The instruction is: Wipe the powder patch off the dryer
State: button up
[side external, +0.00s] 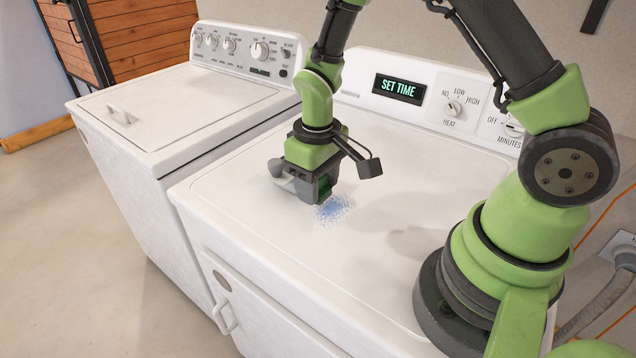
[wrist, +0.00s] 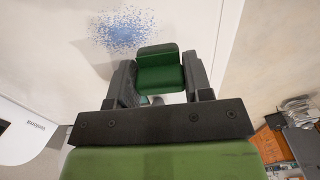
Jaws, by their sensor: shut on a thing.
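The powder patch (side external: 334,209) is a small speckled blue spot on the white top of the dryer (side external: 262,222). It also shows in the wrist view (wrist: 123,28), at the upper left, clear of the jaws. My gripper (side external: 308,186) points down just behind and to the left of the patch in the side view. The block shows only as a dark green sliver in the side view (side external: 325,186). I cannot tell whether it touches the dryer top.
A white washing machine (side external: 165,108) stands to the left, with a narrow gap between. The dryer's control panel (side external: 430,95) rises at the back, its display reading SET TIME. My arm's base stands at the right. The dryer top around the patch is clear.

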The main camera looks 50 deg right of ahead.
send_over(314, 226)
jog(key=shift+s+f, duration=0.2)
jog(key=shift+f, duration=1.25)
jog(key=shift+s+f, duration=0.2)
jog(key=shift+f, duration=1.25)
notch_tip(314, 226, down, 2)
jog(key=shift+f, duration=0.15)
jog(key=shift+d, duration=0.9)
jog(key=shift+c, duration=0.2)
jog(key=shift+d, duration=4.9)
jog(key=shift+a, duration=5.85)
jog(key=shift+w, duration=0.45)
jog(key=shift+w+d, duration=0.2)
jog(key=shift+d, duration=5.4)
jog(key=shift+a, duration=5.3)
jog(key=shift+a+r, duration=0.25)
jog(key=shift+a, duration=0.05)
jog(key=shift+s+r, duration=0.1)
jog(key=shift+r, duration=3.9)
